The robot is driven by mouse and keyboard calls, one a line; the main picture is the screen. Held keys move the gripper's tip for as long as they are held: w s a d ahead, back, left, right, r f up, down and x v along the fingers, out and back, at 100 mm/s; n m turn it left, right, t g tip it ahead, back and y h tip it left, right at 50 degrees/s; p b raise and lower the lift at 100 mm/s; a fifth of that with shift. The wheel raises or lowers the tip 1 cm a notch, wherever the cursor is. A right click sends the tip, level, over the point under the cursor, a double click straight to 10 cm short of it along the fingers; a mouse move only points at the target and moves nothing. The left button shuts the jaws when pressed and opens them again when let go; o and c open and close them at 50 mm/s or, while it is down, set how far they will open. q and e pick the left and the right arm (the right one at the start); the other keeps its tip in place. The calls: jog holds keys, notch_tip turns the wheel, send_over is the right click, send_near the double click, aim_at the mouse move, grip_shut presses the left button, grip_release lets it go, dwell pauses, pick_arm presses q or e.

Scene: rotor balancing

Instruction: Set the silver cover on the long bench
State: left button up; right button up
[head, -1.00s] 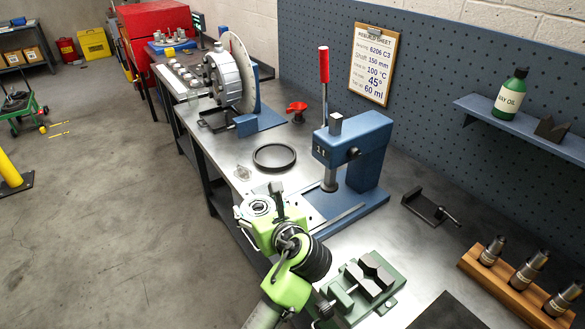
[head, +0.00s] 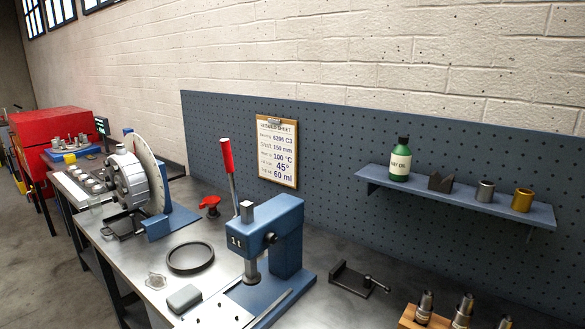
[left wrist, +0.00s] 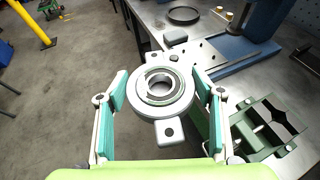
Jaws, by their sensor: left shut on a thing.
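The silver cover (left wrist: 163,109), a round ringed piece with an open centre and flat lugs with holes, is in the left wrist view. My left gripper (left wrist: 161,86) is shut on it, with teal finger pads at both sides. In that view the cover overlaps the front edge of the long bench (left wrist: 150,12); its height above the top is hard to tell. The bench top (head: 130,262) also runs through the head view, where neither the cover nor my left gripper shows. My right gripper is in neither current view.
A blue press (head: 270,245) stands on the bench, with a black ring (head: 190,270) and a grey block (head: 184,298) to its left. A clamp (head: 355,281) lies to its right. A green vise (left wrist: 262,135) is at right in the wrist view.

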pick_arm(q)
jog(key=shift+w+n+g+y, duration=0.2)
jog(key=shift+n+g+y, duration=0.6)
jog(key=shift+n+y, duration=0.35)
jog(key=shift+s+d+r+n+g+y, duration=0.1)
jog(key=shift+s+n+g+y, duration=0.05)
jog(key=shift+n+g+y, duration=0.75)
jog(key=shift+a+m+t+h, duration=0.3)
jog(key=shift+m+t+h, duration=0.75)
jog(key=shift+t+h, duration=0.1)
jog(key=shift+m+t+h, duration=0.45)
jog(key=shift+m+h, duration=0.25)
jog(key=shift+d+m, duration=0.25)
jog(key=shift+m, duration=0.05)
